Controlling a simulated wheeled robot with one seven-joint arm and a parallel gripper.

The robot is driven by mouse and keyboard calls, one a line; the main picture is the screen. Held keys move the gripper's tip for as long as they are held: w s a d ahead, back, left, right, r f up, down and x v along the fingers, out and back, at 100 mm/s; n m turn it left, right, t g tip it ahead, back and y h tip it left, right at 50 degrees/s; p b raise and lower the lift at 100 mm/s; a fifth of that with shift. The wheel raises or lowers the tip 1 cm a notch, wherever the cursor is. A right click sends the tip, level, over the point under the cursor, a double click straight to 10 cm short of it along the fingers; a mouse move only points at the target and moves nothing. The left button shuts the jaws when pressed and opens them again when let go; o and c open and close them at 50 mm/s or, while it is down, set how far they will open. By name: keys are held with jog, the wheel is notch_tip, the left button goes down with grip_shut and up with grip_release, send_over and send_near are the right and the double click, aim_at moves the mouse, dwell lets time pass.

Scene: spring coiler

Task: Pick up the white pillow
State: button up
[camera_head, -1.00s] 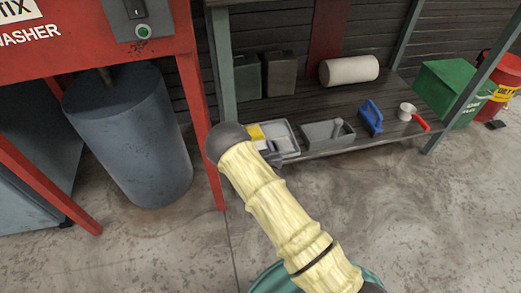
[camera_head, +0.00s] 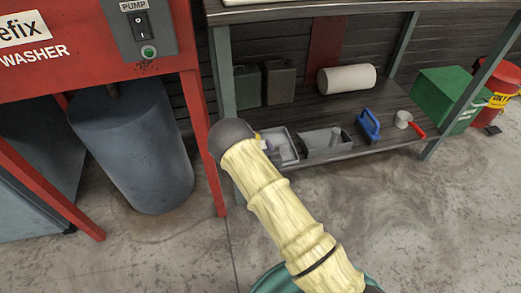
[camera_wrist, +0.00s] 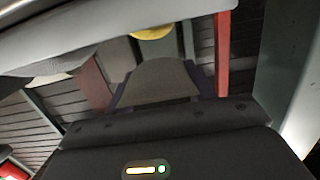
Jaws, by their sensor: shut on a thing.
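A white, roll-shaped thing (camera_head: 347,79), the only pillow-like thing I see, lies on its side on the dark shelf (camera_head: 390,88) in the head view. I cannot tell what this thing is. A yellow thing (camera_wrist: 152,33) shows just beyond it. The white roll is apart from my arm.
On the shelf stand two dark canisters (camera_head: 279,80), two grey bins (camera_head: 330,151), a blue-handled tool (camera_head: 369,124) and a red-handled cup (camera_head: 404,119). A green box (camera_head: 440,98) and a red bin (camera_head: 497,92) stand right. A blue-grey cylinder (camera_head: 140,160) hangs left.

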notch_tip(320, 180, up, 5)
jog(key=shift+r+p, duration=0.2)
jog(key=shift+p, duration=1.05)
jog(key=shift+d+r+p, duration=0.25)
jog(key=shift+r+p, duration=0.05)
jog(key=shift+p, duration=0.05)
jog(key=s+d+r+m+h+p, duration=0.1)
jog(key=s+d+r+h+p, duration=0.1)
jog(key=d+r+p, duration=0.3)
jog(key=s+d+r+m+h+p, duration=0.2)
jog(key=d+r+p, duration=0.4)
jog(key=d+p, duration=0.5)
jog(key=shift+s+d+r+t, duration=0.3)
jog(key=shift+s+d, duration=0.05)
jog(key=shift+d, duration=0.5)
jog(key=shift+w+d, duration=0.1)
